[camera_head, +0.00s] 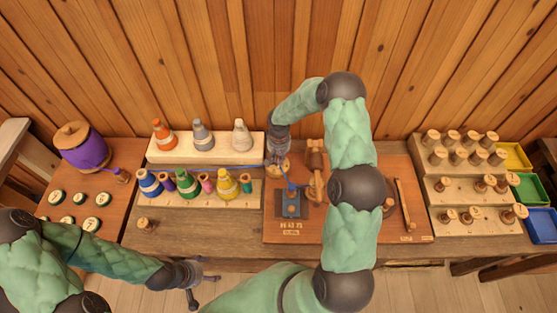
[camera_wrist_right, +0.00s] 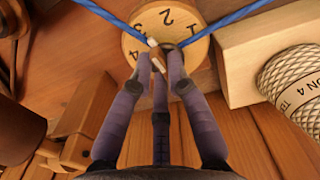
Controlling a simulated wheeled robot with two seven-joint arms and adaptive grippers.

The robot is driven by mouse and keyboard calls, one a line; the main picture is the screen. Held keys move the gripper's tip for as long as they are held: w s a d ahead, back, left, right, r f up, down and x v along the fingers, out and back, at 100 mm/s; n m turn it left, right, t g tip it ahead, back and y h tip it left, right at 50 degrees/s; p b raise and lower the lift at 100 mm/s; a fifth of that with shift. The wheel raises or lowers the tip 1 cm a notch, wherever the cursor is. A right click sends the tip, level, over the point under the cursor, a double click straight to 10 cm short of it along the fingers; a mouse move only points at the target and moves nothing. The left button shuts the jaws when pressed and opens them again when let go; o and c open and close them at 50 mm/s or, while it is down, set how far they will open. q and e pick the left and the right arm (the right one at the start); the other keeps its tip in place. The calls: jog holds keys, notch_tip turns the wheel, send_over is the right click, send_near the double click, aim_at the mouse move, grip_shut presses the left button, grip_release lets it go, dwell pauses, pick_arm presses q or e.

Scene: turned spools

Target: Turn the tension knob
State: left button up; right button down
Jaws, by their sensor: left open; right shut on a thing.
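The tension knob's round wooden dial (camera_wrist_right: 158,20) carries black numbers in the right wrist view. It is at the foot of my right arm in the head view (camera_head: 284,172), mostly hidden by the gripper. A blue thread (camera_wrist_right: 235,17) passes both sides of the dial. My left gripper (camera_head: 200,281) is open and empty, in front of the table's front edge.
The reddish board (camera_head: 280,232) bears a dark block (camera_head: 291,205) and wooden fittings. Spools and cones stand on pale racks (camera_head: 205,153) to the left. Pegged racks and coloured bins (camera_head: 540,225) stand at the right. My right arm hides part of the board.

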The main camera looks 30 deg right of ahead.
jog(key=n, duration=0.2)
jog(key=shift+d+n+b, duration=0.1)
jog(key=shift+n+b, duration=0.3)
jog(key=n, duration=0.3)
jog(key=shift+w+d+n+b, duration=0.1)
jog(key=shift+w+n+b, duration=0.05)
jog(key=shift+n+b, duration=0.15)
jog(key=n, duration=0.3)
jog(key=shift+w, duration=0.1)
jog(key=shift+w+d+n, duration=0.1)
jog(key=shift+n, duration=1.7)
jog(key=c, duration=1.2)
grip_release()
notch_tip(320, 180, up, 12)
